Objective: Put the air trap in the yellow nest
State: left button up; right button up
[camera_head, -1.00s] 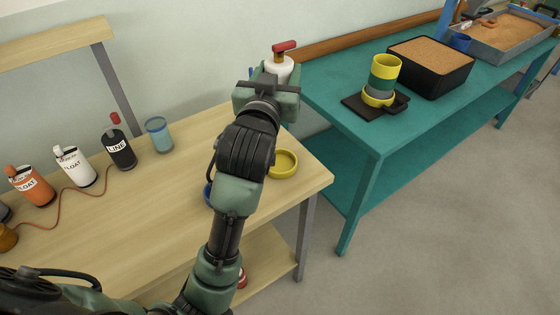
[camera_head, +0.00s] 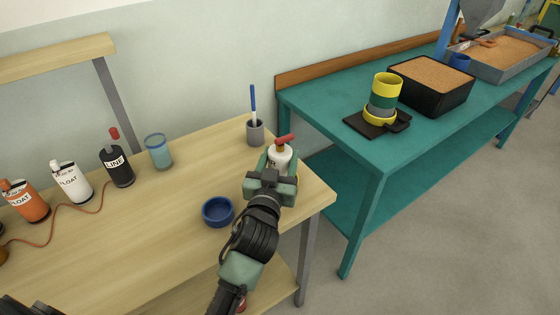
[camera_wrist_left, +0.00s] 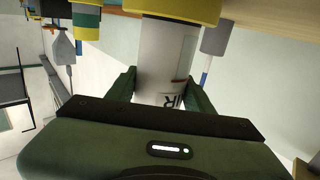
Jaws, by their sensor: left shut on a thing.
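The air trap (camera_head: 281,157) is a white bottle with a red top, upright above the right end of the wooden table. My left gripper (camera_head: 277,168) is shut on it. In the left wrist view, which is upside down, the air trap's white body (camera_wrist_left: 163,55) with part of a dark label sits between the fingers (camera_wrist_left: 165,90). The yellow nest (camera_wrist_left: 178,8) shows there at the air trap's lower end, partly cut off by the frame. In the head view the gripper and air trap mostly hide it. I cannot tell whether the air trap rests on its floor. My right gripper is not in view.
A blue bowl (camera_head: 218,212) lies left of the gripper. A grey cup (camera_head: 255,133) with a blue pen stands behind it. A glass (camera_head: 158,151) and several labelled bottles stand further left. The teal table (camera_head: 350,170) is to the right.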

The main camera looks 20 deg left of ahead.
pick_arm(q)
jog(key=shift+f, duration=0.25)
jog(key=shift+f, duration=0.2)
jog(key=o, duration=1.5)
